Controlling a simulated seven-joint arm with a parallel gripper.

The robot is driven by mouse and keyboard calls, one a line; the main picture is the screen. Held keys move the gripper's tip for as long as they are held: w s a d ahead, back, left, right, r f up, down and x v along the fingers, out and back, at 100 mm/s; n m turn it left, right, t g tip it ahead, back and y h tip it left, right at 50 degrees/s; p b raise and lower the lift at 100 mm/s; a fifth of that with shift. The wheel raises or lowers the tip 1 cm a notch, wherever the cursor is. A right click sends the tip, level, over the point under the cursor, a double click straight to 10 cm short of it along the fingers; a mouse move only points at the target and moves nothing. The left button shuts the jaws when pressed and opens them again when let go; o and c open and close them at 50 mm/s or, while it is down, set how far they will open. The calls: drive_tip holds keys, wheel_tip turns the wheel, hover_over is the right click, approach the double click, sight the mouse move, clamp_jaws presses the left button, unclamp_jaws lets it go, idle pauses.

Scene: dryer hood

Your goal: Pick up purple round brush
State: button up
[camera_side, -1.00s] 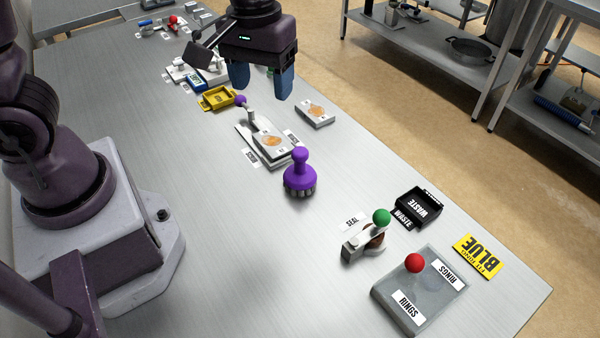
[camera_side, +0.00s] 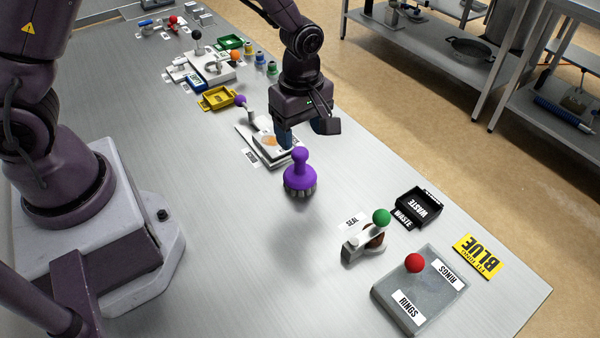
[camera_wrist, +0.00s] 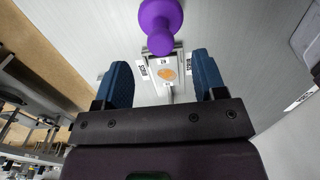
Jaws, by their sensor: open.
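The purple round brush (camera_side: 300,178) stands upright on the steel table, knob up and dark bristles down. It also shows at the top of the wrist view (camera_wrist: 161,22), ahead of and between my fingers. My gripper (camera_side: 305,138) is open and empty, with blue fingers, just behind the brush in the side view and apart from it in the wrist view (camera_wrist: 162,80). One finger is partly hidden in the side view.
A white labelled fixture (camera_side: 262,150) stands close behind the brush. In front are a green-knobbed sealer (camera_side: 362,248), a black waste bin (camera_side: 418,208) and a grey rings box (camera_side: 400,300) with a red knob. The table left of the brush is clear.

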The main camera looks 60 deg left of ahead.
sight(300, 150)
wheel_tip(300, 150, down, 6)
drive_tip(key=shift+a+r, duration=0.1)
drive_tip(key=shift+a, duration=0.05)
idle(0.3)
clamp_jaws()
drive_tip(key=shift+r, duration=0.1)
drive_tip(key=shift+r, duration=0.55)
drive_tip(key=s+a+r, duration=0.1)
drive_tip(key=s+r, duration=1)
drive_tip(key=s, duration=0.3)
drive_tip(key=shift+a+r, duration=0.35)
